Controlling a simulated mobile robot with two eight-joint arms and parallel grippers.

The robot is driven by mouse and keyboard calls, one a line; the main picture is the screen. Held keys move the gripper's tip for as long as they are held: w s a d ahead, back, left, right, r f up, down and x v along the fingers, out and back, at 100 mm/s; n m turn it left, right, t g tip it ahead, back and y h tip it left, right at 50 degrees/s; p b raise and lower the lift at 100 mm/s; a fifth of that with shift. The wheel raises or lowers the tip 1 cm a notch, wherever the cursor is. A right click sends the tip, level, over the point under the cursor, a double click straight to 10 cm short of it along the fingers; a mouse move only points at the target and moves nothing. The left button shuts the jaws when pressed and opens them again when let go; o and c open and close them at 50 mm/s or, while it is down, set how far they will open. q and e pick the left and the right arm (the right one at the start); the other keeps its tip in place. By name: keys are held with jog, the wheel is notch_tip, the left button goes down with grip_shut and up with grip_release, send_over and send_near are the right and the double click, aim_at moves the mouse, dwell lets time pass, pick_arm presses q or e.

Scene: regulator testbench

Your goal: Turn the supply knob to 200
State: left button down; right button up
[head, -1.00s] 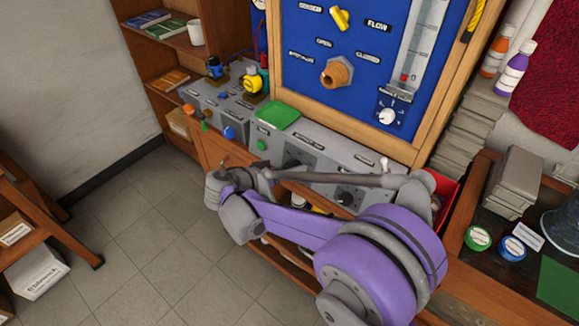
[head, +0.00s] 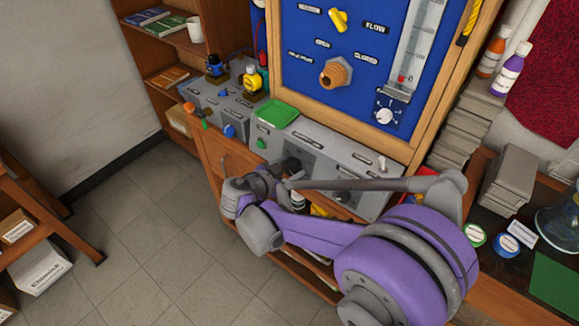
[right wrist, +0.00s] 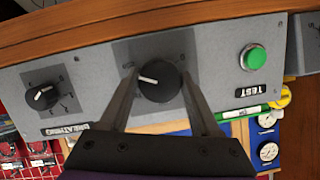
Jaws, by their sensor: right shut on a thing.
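The black knob with a white pointer line (right wrist: 160,82) is in the middle of the right wrist view, on a dark square plate of the grey front panel (right wrist: 215,55). My right gripper (right wrist: 159,74) has one finger on each side of this knob and is shut on it. The pointer line points left in that view. In the head view my right gripper (head: 283,185) reaches the panel beside the green button. The knob's label and scale cannot be read; the gripper hides part of them. My left gripper is in neither view.
On the same panel are a green TEST button (right wrist: 252,56) and a second black knob (right wrist: 41,96) by the BREATHING label. A green pad (head: 278,113) lies on top of the panel box. A blue board (head: 330,60) with valves stands behind.

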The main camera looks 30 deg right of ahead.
jog(key=shift+m, duration=0.3)
dwell(0.4)
jog(key=o, duration=1.4)
jog(key=v, duration=1.1)
jog(key=shift+s+d, duration=0.1)
